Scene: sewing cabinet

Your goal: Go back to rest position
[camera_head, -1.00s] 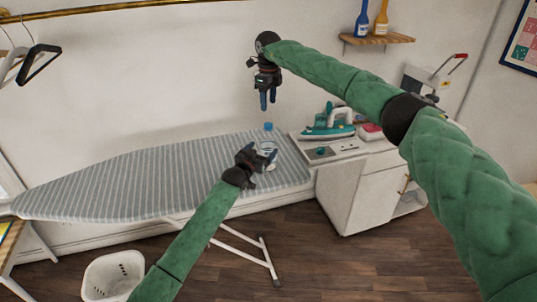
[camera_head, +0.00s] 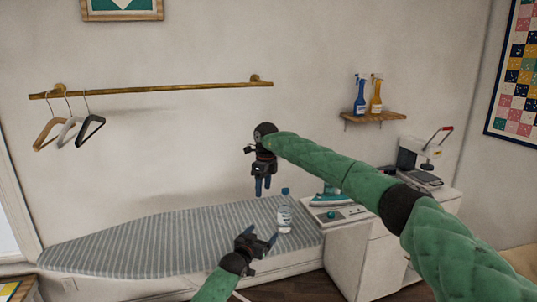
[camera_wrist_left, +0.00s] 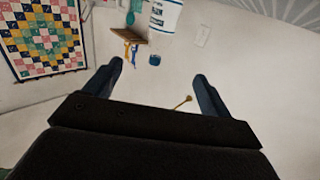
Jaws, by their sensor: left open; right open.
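My left gripper (camera_head: 262,240) is open and empty, low in front of the ironing board (camera_head: 150,243). A clear bottle (camera_head: 284,214) with a blue cap stands upright on the board, beyond and right of that gripper in the head view, and apart from its fingers. The left wrist view is upside down and shows the open fingers (camera_wrist_left: 157,82) with nothing between them, and the bottle (camera_wrist_left: 166,18) beyond them at the top. My right gripper (camera_head: 263,187) is open and empty, fingers pointing down, above the board and left of the bottle.
An iron (camera_head: 331,197) sits on the white cabinet (camera_head: 350,250) right of the board. A wall shelf (camera_head: 375,117) holds two spray bottles. A brass rail (camera_head: 160,87) with hangers is on the wall. The board's left part is clear.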

